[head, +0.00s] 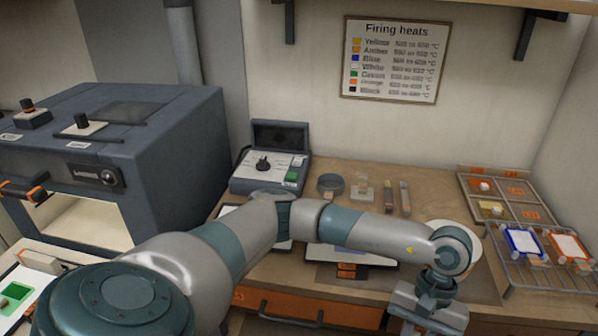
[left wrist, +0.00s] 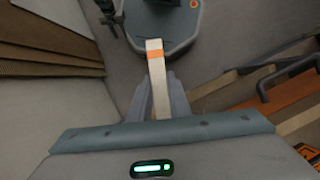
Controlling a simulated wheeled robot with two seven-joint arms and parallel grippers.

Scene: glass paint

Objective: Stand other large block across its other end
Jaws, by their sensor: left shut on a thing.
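My left gripper (left wrist: 161,92) is shut on a long pale block (left wrist: 155,62) with an orange band near its far end. In the left wrist view the block sticks out beyond the fingers, over the floor and part of my base. In the head view my left gripper's body (head: 428,314) is at the bottom right, in front of the counter, with its fingertips and the block below the frame. Another pale block (head: 38,259) stands at the far left on a white slab (head: 36,285), beside a green square (head: 14,296). My right gripper is not in view.
A grey kiln (head: 160,140) with an open lower chamber stands left. A control box (head: 270,172), a dark ring (head: 330,184) and small tools are on the wooden counter. A compartment tray (head: 463,182) and a wire rack (head: 545,281) holding framed tiles are at the right.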

